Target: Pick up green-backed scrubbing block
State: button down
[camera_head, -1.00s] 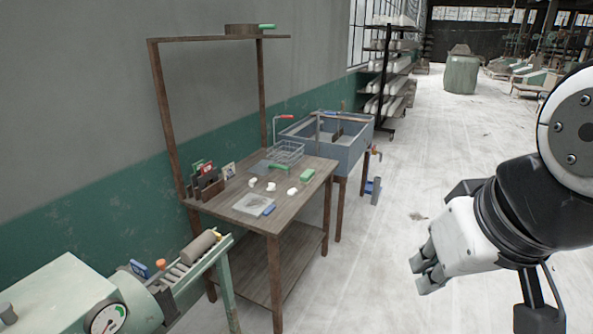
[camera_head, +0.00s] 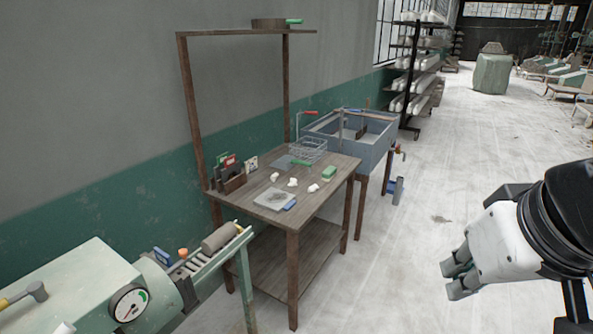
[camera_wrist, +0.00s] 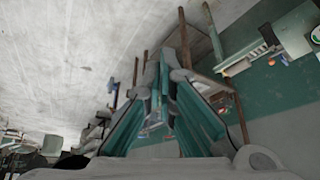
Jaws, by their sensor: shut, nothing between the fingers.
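The green-backed scrubbing block (camera_head: 329,172) lies on the wooden table (camera_head: 250,197), near its right back edge, green side up with a pale underside. My gripper (camera_head: 455,276) is in the head view at the lower right, over the floor and well to the right of the table. Its fingers are shut and hold nothing. In the wrist view my gripper (camera_wrist: 163,95) points toward the table area, which appears turned; I cannot pick out the block there.
White lumps (camera_head: 292,182), a grey slab with a blue block (camera_head: 290,204), a wire basket (camera_head: 308,150) and a card holder (camera_head: 231,181) share the tabletop. A grey sink (camera_head: 345,145) stands behind. A green machine (camera_head: 75,285) is at front left.

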aim_at(330, 172)
jog(key=i+l+u, duration=0.35)
jog(key=i+l, duration=0.7)
jog(key=i, duration=0.25)
jog(key=i+l+u, duration=0.4)
jog(key=i+l, duration=0.8)
jog(key=l, duration=0.15)
